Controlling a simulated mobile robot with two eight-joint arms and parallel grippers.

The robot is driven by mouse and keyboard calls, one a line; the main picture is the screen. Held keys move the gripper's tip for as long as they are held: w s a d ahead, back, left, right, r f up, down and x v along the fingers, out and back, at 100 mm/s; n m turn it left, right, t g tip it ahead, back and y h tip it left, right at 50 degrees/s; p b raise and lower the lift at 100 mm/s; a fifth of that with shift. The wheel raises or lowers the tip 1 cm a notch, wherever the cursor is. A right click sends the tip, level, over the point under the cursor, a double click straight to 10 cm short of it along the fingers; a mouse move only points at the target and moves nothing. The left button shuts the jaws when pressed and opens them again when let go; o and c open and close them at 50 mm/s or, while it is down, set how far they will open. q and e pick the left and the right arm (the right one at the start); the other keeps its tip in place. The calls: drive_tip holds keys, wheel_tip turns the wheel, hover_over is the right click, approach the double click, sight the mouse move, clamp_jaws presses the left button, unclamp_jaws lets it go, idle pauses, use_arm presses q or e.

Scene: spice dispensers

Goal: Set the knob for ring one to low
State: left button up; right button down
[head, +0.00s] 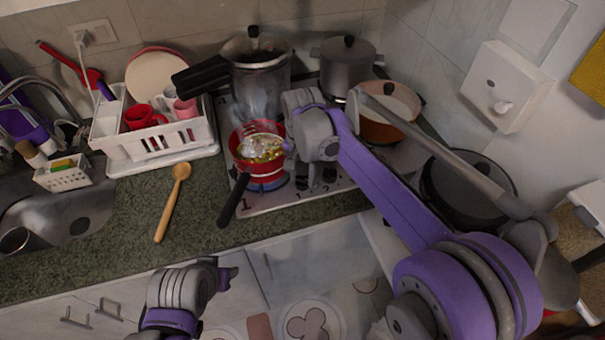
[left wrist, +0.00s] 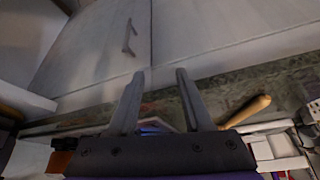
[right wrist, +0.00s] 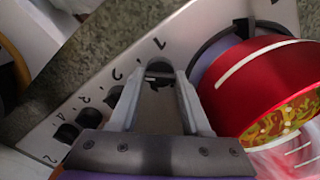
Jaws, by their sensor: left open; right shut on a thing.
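The stove's slanted knob panel shows in the right wrist view (right wrist: 25,130), with numbers printed beside a row of dark knobs. My right gripper (right wrist: 160,78) has its fingers closed around the dark knob (right wrist: 158,70) beside the number 1. In the head view, my right arm reaches over the stove front (head: 285,198), and the fingertips are hard to make out. My left gripper (head: 228,275) is open and empty in front of the lower cabinets; its spread fingers also show in the left wrist view (left wrist: 163,78).
A red pan (head: 258,172) of food stands close to my right gripper, its black handle (head: 234,201) jutting over the counter. Steam rises there. Larger pots (head: 348,66) stand behind. A wooden spoon (head: 172,202) lies on the counter, left of the stove.

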drive_tip(key=shift+m, duration=0.4)
drive_tip(key=shift+c, duration=1.8)
unclamp_jaws()
